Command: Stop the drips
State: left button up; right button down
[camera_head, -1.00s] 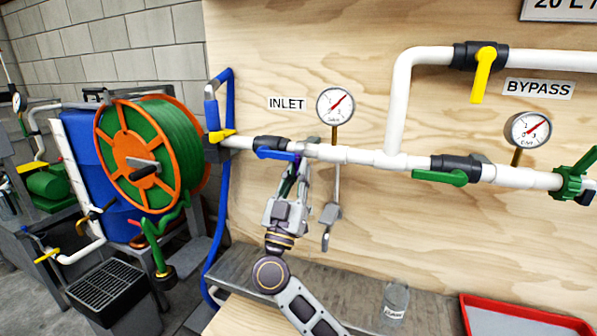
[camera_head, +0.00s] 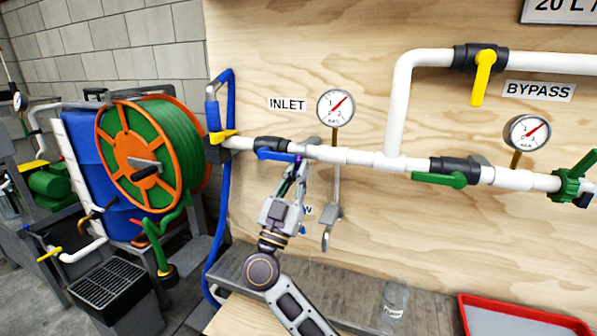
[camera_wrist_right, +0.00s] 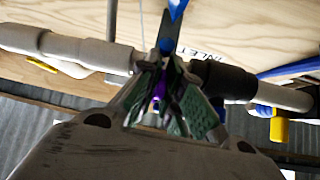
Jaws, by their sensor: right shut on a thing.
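The white inlet pipe (camera_head: 345,156) runs along the plywood wall. Its black valve body (camera_head: 272,143) carries a blue lever (camera_head: 274,154) lying along the pipe. My right gripper (camera_head: 299,165) is at the pipe, just right of this lever. In the right wrist view its fingers (camera_wrist_right: 165,78) are closed around a small purple piece (camera_wrist_right: 160,88), with a narrow blue piece (camera_wrist_right: 174,12) beyond the fingertips. I cannot tell whether these pieces join the lever. A green-lever valve (camera_head: 440,179) and a yellow-lever bypass valve (camera_head: 482,78) are farther right. My left gripper is out of view.
A pressure gauge (camera_head: 336,107) stands above the pipe beside my gripper. A grey hooked tool (camera_head: 331,215) hangs close on its right. A clear bottle (camera_head: 394,302) and a red tray (camera_head: 520,318) are on the bench below. A hose reel (camera_head: 150,150) is at left.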

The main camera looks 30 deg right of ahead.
jog(key=c, duration=1.5)
grip_release()
jog(key=shift+a+f, duration=0.1)
jog(key=shift+f, duration=0.05)
jog(key=v, duration=0.7)
jog(key=shift+s+a+f, duration=0.1)
jog(key=shift+c, duration=0.3)
